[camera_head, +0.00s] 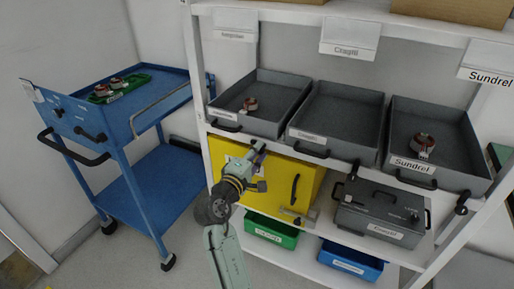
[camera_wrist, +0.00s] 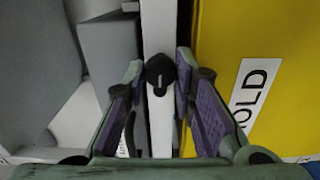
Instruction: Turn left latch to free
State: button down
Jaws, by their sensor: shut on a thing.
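The left latch (camera_wrist: 160,72) is a small black knob with a pale mark, on the white shelf edge. In the wrist view it sits between my fingertips. My gripper (camera_wrist: 161,68) is shut on it, with one purple-padded finger at each side. In the head view my gripper (camera_head: 259,148) reaches up to the shelf edge below the left grey bin (camera_head: 285,88). There it hides most of the latch, so I cannot tell the latch's turn from that view.
A yellow cabinet (camera_head: 307,178) stands right behind my gripper, under the shelf. Grey bins (camera_head: 345,105) and (camera_head: 455,125) with handles line the shelf. A grey case (camera_head: 381,210) stands lower right. Green (camera_head: 270,232) and blue (camera_head: 350,262) bins are below; a blue cart (camera_head: 165,185) stands left.

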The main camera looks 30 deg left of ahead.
jog(key=shift+n, duration=0.3)
jog(key=c, duration=1.3)
grip_release()
jog(key=shift+c, duration=0.2)
jog(key=shift+s, duration=0.1)
jog(key=s, duration=1.2)
jog(key=shift+w, duration=0.1)
